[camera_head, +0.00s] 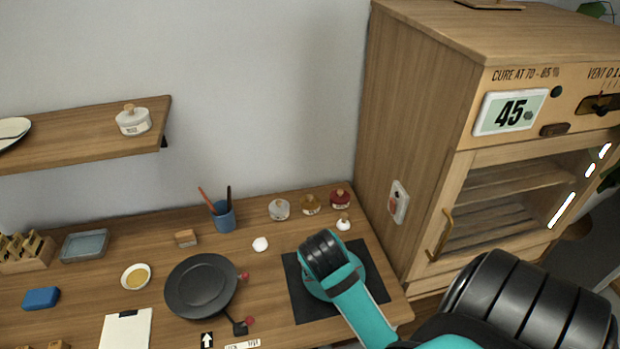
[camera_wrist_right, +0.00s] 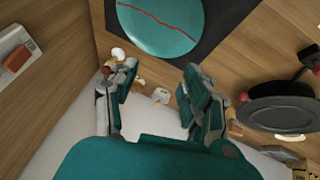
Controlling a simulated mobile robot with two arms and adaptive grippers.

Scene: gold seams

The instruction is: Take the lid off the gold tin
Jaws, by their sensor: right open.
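The gold tin (camera_head: 311,205) stands at the back of the workbench, between a pale grey tin (camera_head: 279,209) and a red tin (camera_head: 340,199). It has a small knob on its lid, and the lid is on. In the right wrist view the gold tin (camera_wrist_right: 138,83) shows close to the left finger, and the grey tin (camera_wrist_right: 160,95) shows between the fingers. My right gripper (camera_wrist_right: 158,82) is open and empty, apart from the tins. In the head view my right arm crosses the black mat, and its gripper is not clearly seen. My left gripper is not in view.
A small white jar (camera_head: 343,224) stands in front of the red tin. A teal plate with a red seam (camera_wrist_right: 160,22) lies on the black mat (camera_head: 375,286). A black pan (camera_head: 202,286) and a blue cup (camera_head: 223,216) are left. A wooden cabinet (camera_head: 415,130) rises right.

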